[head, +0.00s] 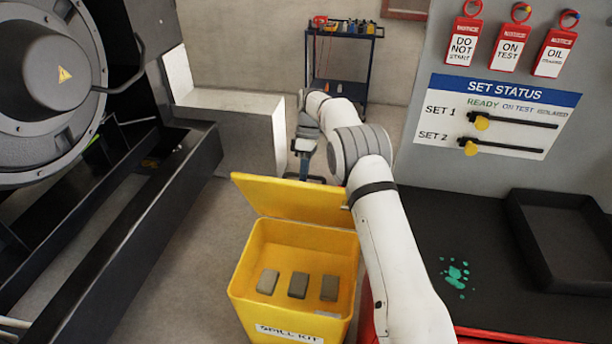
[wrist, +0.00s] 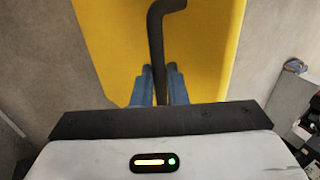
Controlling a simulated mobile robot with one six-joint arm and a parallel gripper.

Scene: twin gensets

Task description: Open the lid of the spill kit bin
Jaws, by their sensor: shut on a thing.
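The yellow spill kit bin (head: 343,300) stands on the floor in the lower middle of the head view. Its lid (head: 285,198) is raised and tilted back, so the inside shows. Several small grey-brown blocks (head: 298,285) lie in the bin. My gripper (head: 304,168) is at the far side of the lid, partly hidden behind its top edge. In the wrist view my gripper (wrist: 160,72) has its blue fingers shut on a black bar handle (wrist: 157,35), against the yellow lid (wrist: 215,50).
A black bench top (head: 480,230) with a black tray (head: 565,240) is at the right, below a status board (head: 500,115). A dark genset frame (head: 130,235) is at the left. A tool trolley (head: 343,65) stands behind. Grey floor shows left of the bin.

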